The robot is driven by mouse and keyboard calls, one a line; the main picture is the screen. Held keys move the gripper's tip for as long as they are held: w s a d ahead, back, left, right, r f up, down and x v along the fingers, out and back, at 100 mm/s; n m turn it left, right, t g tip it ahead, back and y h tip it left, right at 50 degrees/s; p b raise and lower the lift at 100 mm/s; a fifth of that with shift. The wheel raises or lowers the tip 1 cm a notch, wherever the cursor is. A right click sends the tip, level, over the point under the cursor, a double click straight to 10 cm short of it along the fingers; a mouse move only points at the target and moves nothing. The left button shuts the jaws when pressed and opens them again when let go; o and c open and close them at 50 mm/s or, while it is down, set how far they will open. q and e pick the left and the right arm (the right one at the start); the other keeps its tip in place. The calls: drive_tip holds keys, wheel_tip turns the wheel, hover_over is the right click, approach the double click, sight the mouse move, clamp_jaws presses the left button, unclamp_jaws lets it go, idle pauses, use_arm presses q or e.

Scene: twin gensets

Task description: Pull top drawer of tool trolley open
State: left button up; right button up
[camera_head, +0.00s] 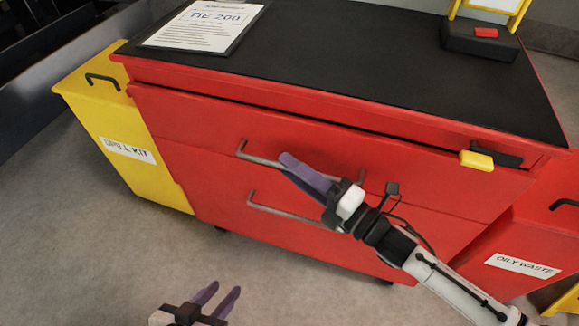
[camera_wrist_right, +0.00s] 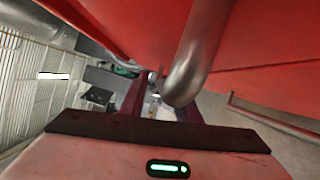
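The red tool trolley (camera_head: 330,90) fills the middle of the head view. Its top drawer (camera_head: 200,118) has a dark gap along its upper edge; I cannot tell whether it stands slightly out. The top drawer's grey bar handle (camera_head: 258,158) is partly hidden by my right gripper (camera_head: 305,178). In the right wrist view the handle's bent metal end (camera_wrist_right: 190,70) lies at the purple fingers, which are apart. I cannot tell whether they touch it. My left gripper (camera_head: 217,302) is open and empty, low in front of the trolley.
A lower drawer handle (camera_head: 275,210) is just below. A yellow latch-like block (camera_head: 477,160) sits at the top drawer's right end. A yellow drill kit bin (camera_head: 115,130) stands left and a red oily waste bin (camera_head: 510,240) right. Floor in front is clear.

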drive_tip(key=shift+w+a, duration=0.4)
drive_tip(key=shift+a, duration=0.1)
clamp_jaws()
